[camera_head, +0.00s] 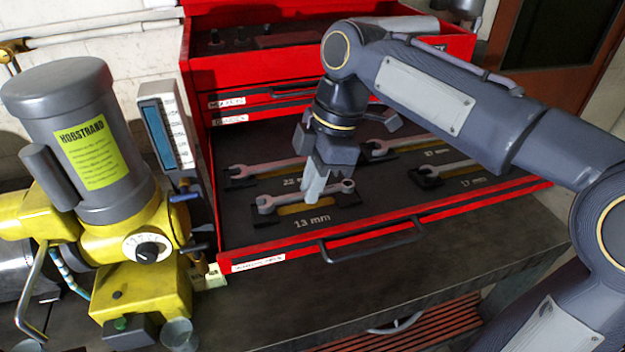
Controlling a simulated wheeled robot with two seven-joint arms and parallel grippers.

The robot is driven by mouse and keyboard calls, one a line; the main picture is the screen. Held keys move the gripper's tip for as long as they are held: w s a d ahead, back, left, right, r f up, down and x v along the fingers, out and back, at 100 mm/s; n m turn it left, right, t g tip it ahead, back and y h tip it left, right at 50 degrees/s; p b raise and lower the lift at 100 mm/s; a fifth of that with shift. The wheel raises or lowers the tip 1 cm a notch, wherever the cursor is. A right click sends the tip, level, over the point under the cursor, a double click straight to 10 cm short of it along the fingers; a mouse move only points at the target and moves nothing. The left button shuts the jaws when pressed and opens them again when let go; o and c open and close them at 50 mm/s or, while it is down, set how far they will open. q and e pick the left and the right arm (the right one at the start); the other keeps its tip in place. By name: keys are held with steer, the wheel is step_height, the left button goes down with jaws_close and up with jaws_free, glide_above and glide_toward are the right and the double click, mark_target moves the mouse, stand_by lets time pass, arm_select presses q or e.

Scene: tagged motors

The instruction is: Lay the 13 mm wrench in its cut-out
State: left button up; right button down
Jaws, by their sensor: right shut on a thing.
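The 13 mm wrench (334,189) is a silver combination wrench in the open red drawer, its open end at the left and its ring end at the right. My right gripper (315,192) reaches down from the upper right and is shut on the wrench's shank. The wrench is over its cut-out (293,210), whose yellowish floor shows along the near side, above the printed "13 mm" label. I cannot tell whether it touches the bottom. The fingers hide the middle of the shank. My left gripper is not in view.
Other wrenches lie in the dark foam (250,220): one behind left (265,168), one behind right (400,145), one at right (445,170). The drawer's front edge has a handle (372,244).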

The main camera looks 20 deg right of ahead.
steer(key=shift+f+b, duration=0.3)
steer(key=shift+f, duration=0.2)
steer(key=c, duration=1.4)
jaws_free()
steer(key=v, duration=0.7)
steer(key=shift+d+r, duration=0.15)
steer(key=shift+r, duration=0.25)
